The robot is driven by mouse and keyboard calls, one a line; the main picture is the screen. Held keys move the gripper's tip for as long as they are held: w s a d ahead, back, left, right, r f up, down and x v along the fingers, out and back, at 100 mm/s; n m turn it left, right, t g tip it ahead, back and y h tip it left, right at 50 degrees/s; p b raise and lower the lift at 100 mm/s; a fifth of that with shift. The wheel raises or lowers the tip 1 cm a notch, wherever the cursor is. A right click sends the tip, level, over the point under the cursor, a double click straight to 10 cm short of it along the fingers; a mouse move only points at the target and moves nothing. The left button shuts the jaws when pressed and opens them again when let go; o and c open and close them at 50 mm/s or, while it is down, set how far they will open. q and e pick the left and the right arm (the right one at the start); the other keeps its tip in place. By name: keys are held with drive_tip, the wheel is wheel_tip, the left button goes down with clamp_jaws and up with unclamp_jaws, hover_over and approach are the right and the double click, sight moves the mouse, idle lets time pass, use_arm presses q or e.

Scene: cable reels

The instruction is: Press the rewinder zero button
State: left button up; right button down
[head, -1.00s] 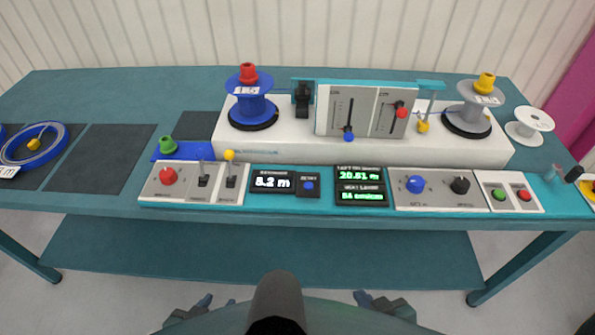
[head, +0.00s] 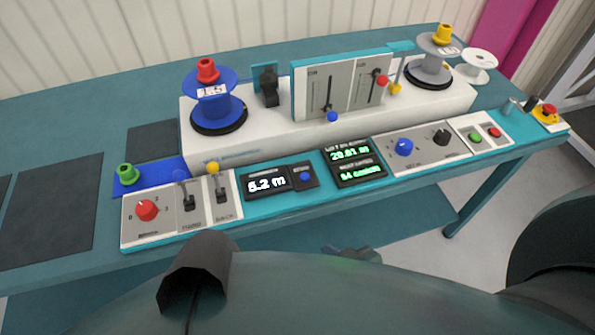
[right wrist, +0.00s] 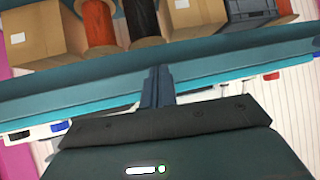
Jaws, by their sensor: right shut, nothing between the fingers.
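A small round blue button (head: 305,176) sits on a dark panel just right of the length display (head: 266,183), which reads about 5.2 m. The lettering over the button is too blurred to read; it fits the zero button. My right gripper (head: 350,252) is low in front of the table's front edge, below and apart from the button. It is partly hidden by my own body. In the right wrist view its fingers (right wrist: 157,84) are together and empty. My left gripper does not show.
The console carries a red knob (head: 147,210), levers, a green-text display (head: 352,150), a blue knob (head: 403,147) and green and red buttons. A blue reel (head: 215,105) and a grey reel (head: 433,66) stand behind. The wrist view shows boxes (right wrist: 38,35) and spools (right wrist: 98,25).

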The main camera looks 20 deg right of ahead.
drive_tip(key=w+a+r+n+t+y, duration=0.2)
drive_tip(key=w+r+n+t, duration=0.3)
drive_tip(key=w+r+n, duration=0.5)
drive_tip(key=a+r+n+g+y, duration=0.35)
drive_tip(key=r+n+y, duration=0.25)
drive_tip(key=n, duration=0.7)
drive_tip(key=a+r+n+g+y, duration=0.3)
drive_tip(key=a+r+n+y, duration=0.25)
drive_tip(key=n, duration=0.75)
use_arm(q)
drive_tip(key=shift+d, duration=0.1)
use_arm(e)
drive_tip(key=w+d+f+n+g+h, duration=0.1)
drive_tip(key=w+d+f+n+h, duration=0.1)
drive_tip(key=d+n+h, duration=0.3)
drive_tip(key=w+d+f+n+g+h, duration=0.1)
drive_tip(key=w+d+n+h, duration=0.4)
drive_tip(key=n, duration=0.5)
drive_tip(key=shift+w+d+f, duration=0.25)
drive_tip(key=shift+d+f, duration=0.3)
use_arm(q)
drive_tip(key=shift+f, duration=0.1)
